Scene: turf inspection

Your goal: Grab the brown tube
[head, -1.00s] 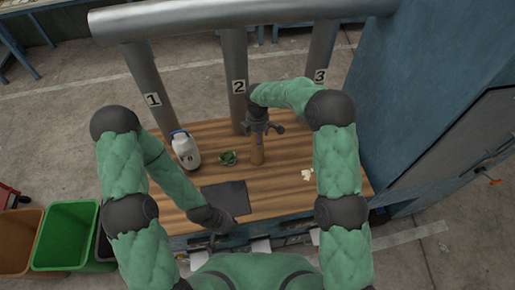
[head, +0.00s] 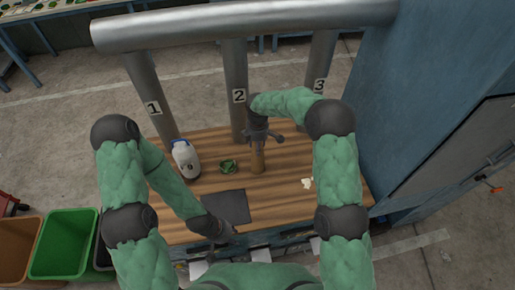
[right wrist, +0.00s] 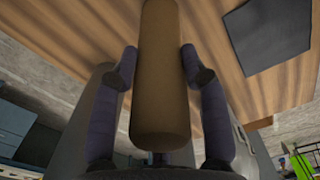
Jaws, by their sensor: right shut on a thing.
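The brown tube (head: 258,162) stands upright on the striped wooden tabletop (head: 285,200), in front of the pillar marked 2. My right gripper (head: 262,139) is at its upper part, shut on it. In the right wrist view the brown tube (right wrist: 160,80) lies between the two fingers, one on each side. My left gripper (head: 213,248) hangs low at the front edge of the table, near the dark mat, away from the tube. Its fingers are too small and dark to tell whether they are open.
A white bottle (head: 185,160) and a green leafy clump (head: 228,166) stand left of the tube. A dark mat (head: 226,207) lies in front. Small pale bits (head: 308,183) lie to the right. Metal pillars line the back edge; a blue cabinet (head: 420,110) stands right.

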